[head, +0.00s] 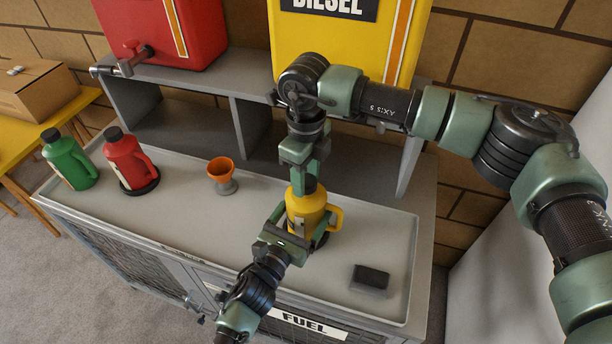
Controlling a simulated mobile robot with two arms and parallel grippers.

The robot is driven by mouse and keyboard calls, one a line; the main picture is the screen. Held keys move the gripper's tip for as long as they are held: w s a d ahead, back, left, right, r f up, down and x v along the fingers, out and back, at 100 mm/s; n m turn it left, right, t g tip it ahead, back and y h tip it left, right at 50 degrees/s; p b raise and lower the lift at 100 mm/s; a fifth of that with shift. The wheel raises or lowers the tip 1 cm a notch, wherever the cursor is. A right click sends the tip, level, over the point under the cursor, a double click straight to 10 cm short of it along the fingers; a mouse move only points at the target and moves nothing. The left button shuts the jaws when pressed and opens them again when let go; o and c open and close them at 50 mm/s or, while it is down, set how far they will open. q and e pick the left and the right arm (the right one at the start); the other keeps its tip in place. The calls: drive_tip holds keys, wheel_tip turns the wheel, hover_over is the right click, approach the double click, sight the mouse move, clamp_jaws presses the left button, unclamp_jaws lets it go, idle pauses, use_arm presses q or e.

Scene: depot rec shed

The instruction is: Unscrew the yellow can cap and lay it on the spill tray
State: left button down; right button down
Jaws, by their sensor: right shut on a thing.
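The yellow can (305,212) stands upright on the grey counter, its handle to the right. My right gripper (304,180) reaches down from above and is shut on its dark cap (310,186), which is mostly hidden between the fingers. The cap looks to be at the can's mouth; I cannot tell whether it is loose. My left gripper (296,228) comes from the front, with a finger on each side of the can's lower body. I cannot tell whether it presses on the can. The spill tray (190,208) looks to be the wide, low-rimmed grey surface under the can.
A green can (70,161), a red can (128,161) and an orange cup (221,171) on a grey foot stand to the left. A dark block (371,278) lies at the right front. Red (190,30) and yellow (345,45) tanks stand on the grey shelf behind. Tray space left of the yellow can is free.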

drive_tip(key=n, duration=2.5)
drive_tip(key=shift+r, duration=0.1)
drive_tip(key=shift+r, duration=0.15)
drive_tip(key=shift+r, duration=0.95)
